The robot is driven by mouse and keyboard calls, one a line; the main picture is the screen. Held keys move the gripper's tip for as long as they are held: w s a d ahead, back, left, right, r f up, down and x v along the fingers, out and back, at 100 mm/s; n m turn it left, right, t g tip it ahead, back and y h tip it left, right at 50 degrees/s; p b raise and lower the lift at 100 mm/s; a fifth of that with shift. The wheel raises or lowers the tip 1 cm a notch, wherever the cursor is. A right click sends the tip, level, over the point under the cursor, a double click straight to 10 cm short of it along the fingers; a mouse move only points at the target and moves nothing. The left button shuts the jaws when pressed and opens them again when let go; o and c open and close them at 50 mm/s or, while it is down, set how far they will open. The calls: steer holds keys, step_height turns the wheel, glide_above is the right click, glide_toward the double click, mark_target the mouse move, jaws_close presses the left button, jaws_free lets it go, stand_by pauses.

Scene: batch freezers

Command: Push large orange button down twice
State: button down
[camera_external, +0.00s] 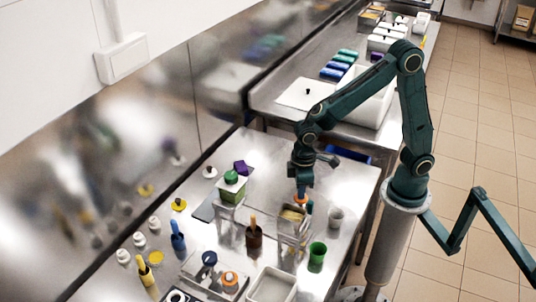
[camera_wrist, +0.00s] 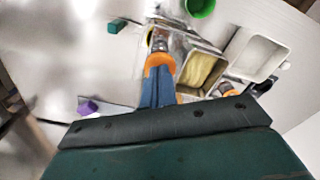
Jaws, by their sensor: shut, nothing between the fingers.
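A round orange button (camera_external: 230,279) sits on a grey metal box at the front of the steel table in the external view. A small orange piece (camera_wrist: 225,87) shows at the right in the wrist view, partly hidden by my wrist; I cannot tell if it is the same button. My gripper (camera_external: 300,199) points down with orange fingertips, shut and empty. It is over or beside a metal tub (camera_external: 292,226), farther back and right of the button, and apart from it. The wrist view shows my gripper (camera_wrist: 160,60) beside this tub (camera_wrist: 203,72).
A brown pot (camera_external: 254,237) and a white tray (camera_external: 271,286) stand between my gripper and the front edge. A green cup (camera_external: 317,256) stands to the right. A green-topped block (camera_external: 232,187), a blue bottle (camera_external: 178,242) and a yellow bottle (camera_external: 147,277) stand left.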

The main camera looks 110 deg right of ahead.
steer(key=shift+f, duration=0.3)
steer(key=shift+r, duration=1.9)
steer(key=shift+f, duration=1.9)
stand_by(0.3)
steer(key=shift+r, duration=1.9)
steer(key=shift+r, duration=0.15)
steer(key=shift+r, duration=2.4)
